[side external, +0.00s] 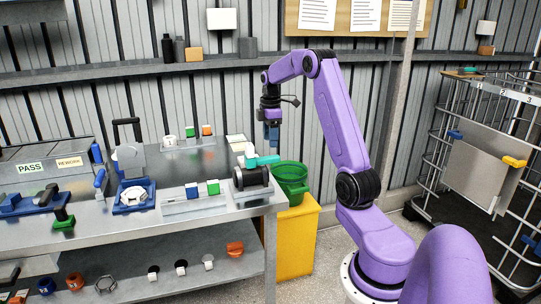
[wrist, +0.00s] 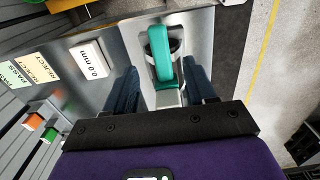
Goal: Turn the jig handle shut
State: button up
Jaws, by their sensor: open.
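A teal lever handle (side external: 262,160) sits on top of a black and grey cylindrical fixture (side external: 252,178) near the right end of the metal bench; I take it for the jig handle. In the side view the handle points to the right. My gripper (side external: 272,138) hangs above it, pointing down, with a visible gap. In the wrist view the teal handle (wrist: 163,62) appears between the two dark blue fingers of my gripper (wrist: 162,78), lengthwise along the gap. The fingers are apart and hold nothing. The fixture's lower part is mostly hidden in the wrist view.
A white 0.0 mm display (wrist: 95,60) lies left of the handle. A blue-based clamp (side external: 133,196) stands farther left. A green basket (side external: 290,184) on a yellow bin (side external: 297,240) stands beyond the bench's right edge.

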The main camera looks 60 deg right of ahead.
aim_at(270, 157)
notch_tip(270, 157, down, 7)
dwell(0.3)
grip_shut()
